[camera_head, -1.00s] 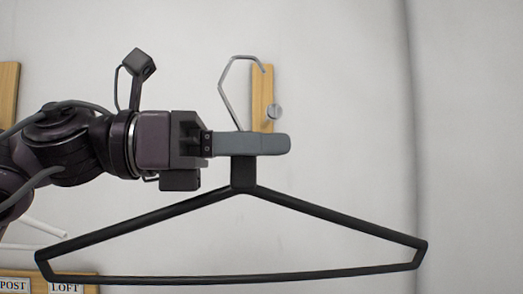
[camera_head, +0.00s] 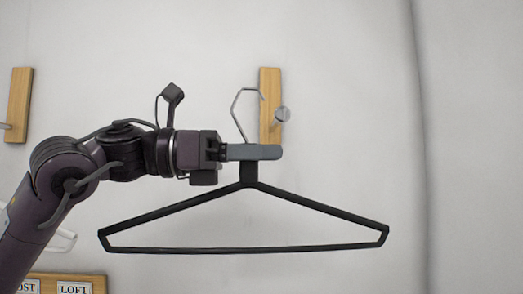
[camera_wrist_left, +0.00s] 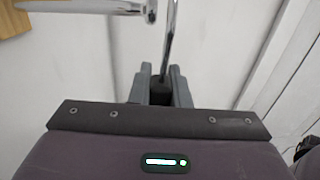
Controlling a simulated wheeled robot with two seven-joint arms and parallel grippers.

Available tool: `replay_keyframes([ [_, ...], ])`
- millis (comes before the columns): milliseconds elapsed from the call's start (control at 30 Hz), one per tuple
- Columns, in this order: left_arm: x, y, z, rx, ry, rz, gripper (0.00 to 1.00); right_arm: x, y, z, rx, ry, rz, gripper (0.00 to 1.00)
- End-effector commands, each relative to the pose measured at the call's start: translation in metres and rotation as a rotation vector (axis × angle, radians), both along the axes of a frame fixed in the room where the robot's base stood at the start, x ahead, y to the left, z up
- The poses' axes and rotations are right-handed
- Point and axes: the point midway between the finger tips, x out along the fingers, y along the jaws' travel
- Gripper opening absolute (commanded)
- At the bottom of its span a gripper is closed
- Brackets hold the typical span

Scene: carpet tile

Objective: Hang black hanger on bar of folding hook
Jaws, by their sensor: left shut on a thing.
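The black hanger (camera_head: 245,249), with a bare metal hook (camera_head: 236,108), hangs level from my left gripper (camera_head: 262,152). The gripper is shut on its neck, just below the metal hook. The folding hook is a wooden plate (camera_head: 271,90) on the wall with a metal bar, whose round end (camera_head: 282,114) points toward me. In the head view the hanger's hook opening overlaps the plate's left edge, left of the bar end. In the left wrist view the bar (camera_wrist_left: 85,7) comes in from the left, its end close beside the hanger's upright wire (camera_wrist_left: 169,45). My right gripper is not in view.
A second wooden plate (camera_head: 19,105) with a peg is on the wall at far left. A white hanger (camera_head: 62,241) shows partly behind my left arm. A wooden board with labels (camera_head: 74,288) is at bottom left. The wall to the right is bare.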

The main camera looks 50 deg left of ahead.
Motion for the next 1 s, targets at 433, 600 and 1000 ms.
replay_keyframes([
  [433,0.029,0.036,0.001,-0.002,0.001,0.001,0.0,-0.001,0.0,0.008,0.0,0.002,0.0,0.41],
  [600,0.039,0.049,0.001,-0.002,0.001,0.001,0.0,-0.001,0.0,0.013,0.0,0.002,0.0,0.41],
  [1000,0.069,0.035,0.002,0.0,0.002,-0.001,0.0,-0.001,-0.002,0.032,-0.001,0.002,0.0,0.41],
])
